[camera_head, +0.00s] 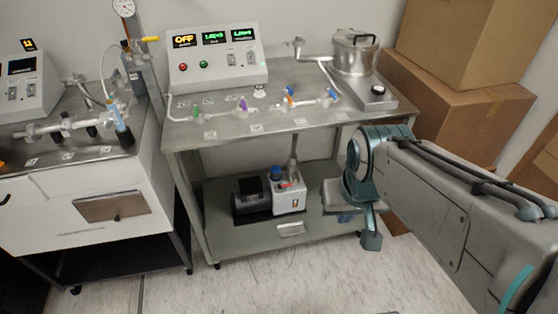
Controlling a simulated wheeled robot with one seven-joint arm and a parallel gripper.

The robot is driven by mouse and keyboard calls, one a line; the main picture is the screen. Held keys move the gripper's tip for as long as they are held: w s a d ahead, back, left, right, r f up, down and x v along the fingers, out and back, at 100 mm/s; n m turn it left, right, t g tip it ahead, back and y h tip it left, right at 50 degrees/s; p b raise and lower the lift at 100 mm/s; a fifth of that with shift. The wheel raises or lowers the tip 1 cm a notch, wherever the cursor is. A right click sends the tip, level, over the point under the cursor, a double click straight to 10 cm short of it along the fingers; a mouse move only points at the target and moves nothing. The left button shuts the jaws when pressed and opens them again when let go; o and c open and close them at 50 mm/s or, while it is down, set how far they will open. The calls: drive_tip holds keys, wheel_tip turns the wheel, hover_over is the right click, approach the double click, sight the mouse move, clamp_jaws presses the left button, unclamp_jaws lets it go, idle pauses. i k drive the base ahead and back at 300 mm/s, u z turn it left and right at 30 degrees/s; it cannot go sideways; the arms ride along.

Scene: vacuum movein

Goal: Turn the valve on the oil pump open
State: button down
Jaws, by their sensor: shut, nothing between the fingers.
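The oil pump (288,200) stands on the lower shelf of the middle cart, with a dark motor body on its left and a white block on its right. A blue cap (276,172) sits on top of it. A small red part (285,185) shows near the cap; I cannot tell at this size whether it is the valve or how it is set. A grey pipe (293,158) rises behind the pump. My gripper (370,240) is shut and empty, pointing down at the cart's right front, to the right of the pump and apart from it.
The cart's steel top (200,143) carries a control box (217,58), glass tubing with coloured stopcocks (305,98) and a metal pot (355,55). Another bench (75,190) stands left; cardboard boxes (440,95) are stacked right.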

sight(296, 181)
drive_tip(key=u, duration=0.35)
drive_tip(key=i, duration=1.25)
drive_tip(key=z, duration=0.5)
drive_tip(key=k, duration=1.1)
drive_tip(key=z, duration=0.75)
drive_tip(key=i, duration=1.05)
drive_tip(key=u, duration=0.7)
